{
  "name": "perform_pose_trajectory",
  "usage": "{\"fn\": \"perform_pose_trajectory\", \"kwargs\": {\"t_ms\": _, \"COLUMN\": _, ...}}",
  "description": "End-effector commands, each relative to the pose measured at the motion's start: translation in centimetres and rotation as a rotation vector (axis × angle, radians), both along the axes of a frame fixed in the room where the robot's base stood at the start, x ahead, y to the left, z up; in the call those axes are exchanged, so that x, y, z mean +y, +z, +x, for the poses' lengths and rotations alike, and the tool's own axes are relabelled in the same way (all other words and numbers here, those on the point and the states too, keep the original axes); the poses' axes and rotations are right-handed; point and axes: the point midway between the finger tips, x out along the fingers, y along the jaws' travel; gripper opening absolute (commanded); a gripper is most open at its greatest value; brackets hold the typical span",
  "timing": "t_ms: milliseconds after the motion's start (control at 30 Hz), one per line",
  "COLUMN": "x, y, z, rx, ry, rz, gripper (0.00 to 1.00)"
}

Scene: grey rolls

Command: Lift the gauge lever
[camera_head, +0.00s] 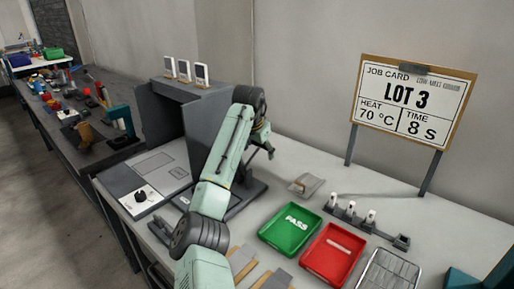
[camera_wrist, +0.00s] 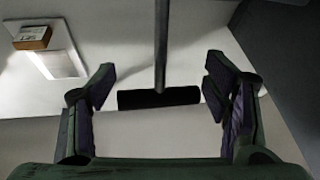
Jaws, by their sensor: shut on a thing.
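The gauge lever shows in the wrist view as a thin grey rod (camera_wrist: 161,45) that ends in a black crossbar grip (camera_wrist: 158,98). My gripper (camera_wrist: 160,90) has one finger at each end of this grip and is shut on it. Small gaps seem to show beside the grip in this view. In the head view my gripper (camera_head: 262,150) is beside the grey box-shaped housing, above a dark base plate (camera_head: 245,192). My arm hides much of the gauge there, and the lever cannot be made out.
A green PASS tray (camera_head: 290,245) and a red tray (camera_head: 325,265) stand at the front. A wire rack (camera_head: 388,272), a holder with white pieces (camera_head: 380,230) and a small grey plate (camera_head: 305,185) are to the right. A job card board (camera_head: 413,100) stands behind.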

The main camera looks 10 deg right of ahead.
Motion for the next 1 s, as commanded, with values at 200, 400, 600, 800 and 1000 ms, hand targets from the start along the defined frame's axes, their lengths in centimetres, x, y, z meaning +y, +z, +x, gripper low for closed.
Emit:
{"fn": "perform_pose_trajectory", "kwargs": {"t_ms": 200, "x": 0.10, "y": 0.15, "z": 0.41, "rx": 0.011, "ry": 0.005, "rz": 0.029, "gripper": 0.20}}
{"fn": "perform_pose_trajectory", "kwargs": {"t_ms": 400, "x": 0.10, "y": 0.11, "z": 0.45, "rx": 0.013, "ry": 0.005, "rz": 0.034, "gripper": 0.20}}
{"fn": "perform_pose_trajectory", "kwargs": {"t_ms": 600, "x": 0.11, "y": 0.12, "z": 0.47, "rx": 0.012, "ry": 0.006, "rz": 0.034, "gripper": 0.20}}
{"fn": "perform_pose_trajectory", "kwargs": {"t_ms": 800, "x": 0.01, "y": 0.06, "z": 0.40, "rx": 0.013, "ry": 0.004, "rz": 0.033, "gripper": 0.82}}
{"fn": "perform_pose_trajectory", "kwargs": {"t_ms": 1000, "x": -0.09, "y": -0.09, "z": 0.30, "rx": 0.018, "ry": 0.002, "rz": 0.033, "gripper": 0.86}}
